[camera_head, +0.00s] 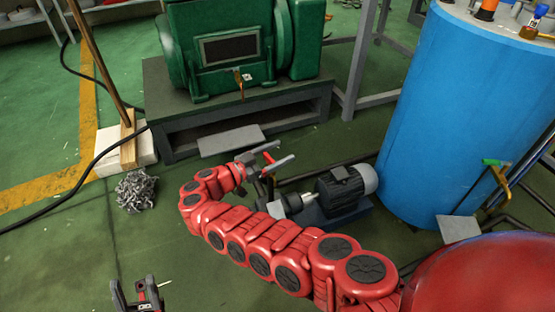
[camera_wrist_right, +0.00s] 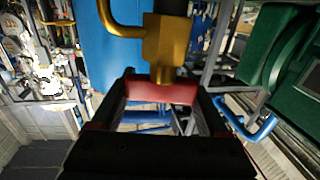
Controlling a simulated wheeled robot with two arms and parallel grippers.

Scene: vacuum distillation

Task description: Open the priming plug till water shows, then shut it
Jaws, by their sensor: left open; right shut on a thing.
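My right gripper (camera_head: 264,172) is at the end of the red arm, beside the small motor-driven pump (camera_head: 345,188) on the floor. In the right wrist view, my right gripper (camera_wrist_right: 163,103) is shut on a red handle (camera_wrist_right: 160,91), which I take to be the priming plug's. A brass fitting (camera_wrist_right: 166,45) stands directly against the handle, with a brass pipe bending off to the left. No water shows there. My left gripper (camera_head: 137,296) is open and empty at the bottom left, low in the head view and away from the pump. The plug itself is largely hidden in the head view.
A green machine (camera_head: 240,50) sits on a dark frame behind the pump. A large blue tank (camera_head: 450,110) stands at the right, with a green-handled valve (camera_head: 496,170). A steel-wool-like tangle (camera_head: 135,190) lies on the left floor. Floor near my left gripper is clear.

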